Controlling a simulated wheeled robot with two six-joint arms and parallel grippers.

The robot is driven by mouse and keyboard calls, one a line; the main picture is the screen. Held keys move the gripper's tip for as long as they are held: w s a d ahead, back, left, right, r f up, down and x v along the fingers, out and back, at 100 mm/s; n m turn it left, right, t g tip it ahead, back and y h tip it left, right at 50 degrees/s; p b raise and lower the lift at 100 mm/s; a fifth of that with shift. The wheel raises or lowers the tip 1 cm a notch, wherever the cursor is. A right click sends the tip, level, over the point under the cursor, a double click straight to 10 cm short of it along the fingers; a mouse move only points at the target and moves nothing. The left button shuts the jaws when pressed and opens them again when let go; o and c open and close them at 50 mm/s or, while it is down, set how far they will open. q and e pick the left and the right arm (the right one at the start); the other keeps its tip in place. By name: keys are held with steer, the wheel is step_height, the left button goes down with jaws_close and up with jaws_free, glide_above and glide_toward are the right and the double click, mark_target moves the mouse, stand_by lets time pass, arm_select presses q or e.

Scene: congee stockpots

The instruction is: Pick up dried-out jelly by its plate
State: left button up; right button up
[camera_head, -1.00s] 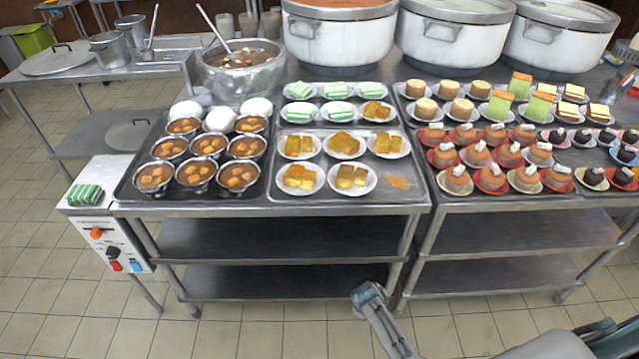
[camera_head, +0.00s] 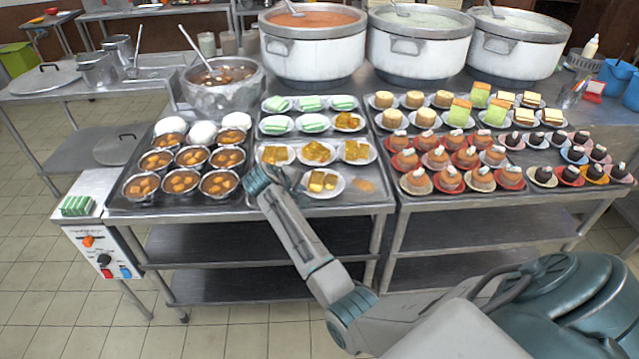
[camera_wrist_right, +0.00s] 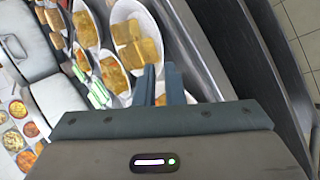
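Yellow-brown jelly-like pieces lie on white plates in the metal tray (camera_head: 375,196); I cannot tell which are dried out. The front right jelly plate (camera_head: 323,186) shows in the head view. A jelly plate (camera_wrist_right: 137,45) lies just beyond my fingertips in the wrist view. More jelly plates (camera_head: 317,154) stand in the row behind. My right gripper (camera_head: 285,180) is low over the front left of this tray and covers the front left plate's spot. In the wrist view its fingers (camera_wrist_right: 162,85) are slightly apart with nothing clearly between them. My left gripper is out of view.
Bowls of orange pieces in brown sauce (camera_head: 183,180) stand close left of the gripper. Green-and-white cakes (camera_head: 312,122) are behind. Orange cakes (camera_head: 450,178) fill the tray to the right. Large stockpots (camera_head: 312,50) line the back. An orange patch (camera_head: 363,186) lies on the tray.

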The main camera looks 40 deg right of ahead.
mark_target(323, 184)
steer(key=p+x, duration=0.1)
steer(key=x, duration=0.2)
steer(key=shift+d, duration=0.25)
steer(key=p+x, duration=0.1)
steer(key=x, duration=0.2)
steer(key=shift+d+f, duration=0.1)
steer(key=shift+f, duration=0.2)
steer(key=shift+w+d+f, duration=0.1)
steer(key=shift+d+f, duration=0.15)
steer(key=shift+f, duration=0.15)
jaws_close()
steer(key=shift+r, duration=0.1)
